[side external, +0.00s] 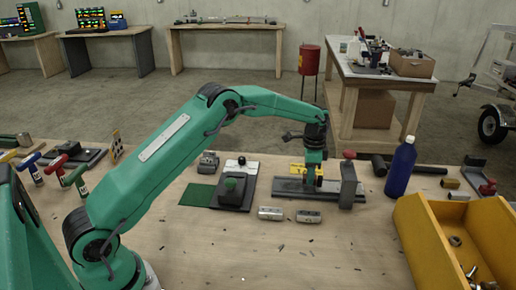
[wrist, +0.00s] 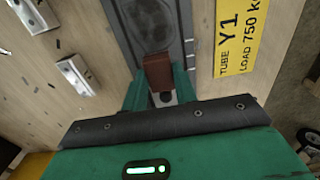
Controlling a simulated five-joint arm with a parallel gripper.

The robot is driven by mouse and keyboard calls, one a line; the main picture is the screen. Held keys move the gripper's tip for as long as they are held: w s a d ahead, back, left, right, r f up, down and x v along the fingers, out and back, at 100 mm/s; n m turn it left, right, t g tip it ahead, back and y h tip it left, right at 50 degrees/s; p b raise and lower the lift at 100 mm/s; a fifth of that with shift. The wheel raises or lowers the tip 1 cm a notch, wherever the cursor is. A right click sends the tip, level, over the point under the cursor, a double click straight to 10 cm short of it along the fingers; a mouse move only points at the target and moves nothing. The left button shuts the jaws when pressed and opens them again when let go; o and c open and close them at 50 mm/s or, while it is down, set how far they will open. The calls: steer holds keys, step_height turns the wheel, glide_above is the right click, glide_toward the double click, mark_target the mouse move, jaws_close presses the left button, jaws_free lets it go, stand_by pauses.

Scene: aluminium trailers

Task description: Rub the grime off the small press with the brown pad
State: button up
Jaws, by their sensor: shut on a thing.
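The grey metal bed that I take for the small press (side external: 290,187) lies on the bench, with an upright block and a red knob at its right end. In the wrist view the press (wrist: 188,30) shows a dark smudged patch of grime (wrist: 148,20) on its top. My gripper (side external: 312,181) points down over the press. In the wrist view my gripper (wrist: 160,92) is shut on the brown pad (wrist: 158,70), which is near the edge of the grime. I cannot tell whether the pad touches the surface. The pad is not clear in the side view.
Two small metal blocks (side external: 270,213) (side external: 308,216) lie in front of the press. A yellow label plate (wrist: 241,35) is beside it. A blue bottle (side external: 401,168) and yellow bin (side external: 425,235) stand to the right.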

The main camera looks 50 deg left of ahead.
steer(key=shift+r, duration=2.05)
steer(key=shift+r, duration=1.5)
steer(key=shift+f, duration=0.25)
steer(key=shift+f, duration=3.25)
steer(key=shift+f, duration=0.65)
steer(key=shift+a, duration=0.1)
steer(key=shift+s+a, duration=1.2)
steer(key=shift+s, duration=0.05)
steer(key=shift+s, duration=0.1)
